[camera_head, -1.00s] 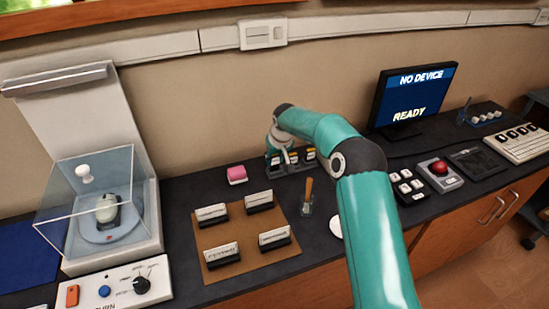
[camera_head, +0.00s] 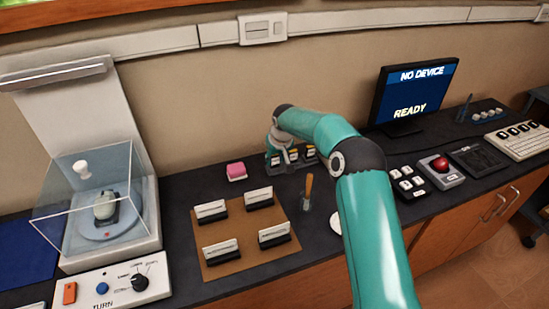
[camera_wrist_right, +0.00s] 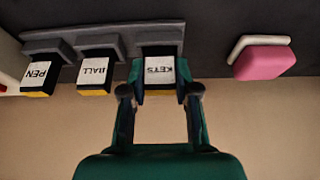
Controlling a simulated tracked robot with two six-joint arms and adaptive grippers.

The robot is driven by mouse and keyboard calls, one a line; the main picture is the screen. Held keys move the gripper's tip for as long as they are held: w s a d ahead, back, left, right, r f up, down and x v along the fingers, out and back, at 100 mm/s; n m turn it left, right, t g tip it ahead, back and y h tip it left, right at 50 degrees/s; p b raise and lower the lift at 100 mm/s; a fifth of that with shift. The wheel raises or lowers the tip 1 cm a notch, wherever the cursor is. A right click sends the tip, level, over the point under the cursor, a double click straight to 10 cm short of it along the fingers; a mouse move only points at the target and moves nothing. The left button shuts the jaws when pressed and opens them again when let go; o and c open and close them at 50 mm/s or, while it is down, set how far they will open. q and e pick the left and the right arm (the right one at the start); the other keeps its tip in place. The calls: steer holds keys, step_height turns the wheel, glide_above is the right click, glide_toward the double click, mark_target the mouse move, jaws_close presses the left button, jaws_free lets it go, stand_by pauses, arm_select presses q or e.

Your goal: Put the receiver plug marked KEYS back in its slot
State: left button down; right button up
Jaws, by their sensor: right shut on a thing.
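The KEYS plug (camera_wrist_right: 160,70), black with a white label and a yellow edge, shows upside down in the right wrist view. My right gripper (camera_wrist_right: 160,92) is shut on it, one finger on each side. The plug is at the end position of the dark grey rack (camera_wrist_right: 150,32), against its holder; I cannot tell whether it is fully seated. Plugs marked PEN (camera_wrist_right: 39,77) and HALL (camera_wrist_right: 95,74) sit beside it in the rack. My left gripper is not in view.
A pink block (camera_head: 236,169) on a white base lies left of the rack. A brown board (camera_head: 230,228) with several label stands and a wooden-handled tool (camera_head: 308,188) are in front. The monitor (camera_head: 416,90) reads NO DEVICE, READY. A clear case (camera_head: 95,190) stands left.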

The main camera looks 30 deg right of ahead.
steer(key=o, duration=0.9)
steer(key=o, duration=0.5)
steer(key=shift+r, duration=0.15)
steer(key=shift+r+p, duration=2.45)
steer(key=shift+r, duration=0.95)
steer(key=shift+f, duration=0.1)
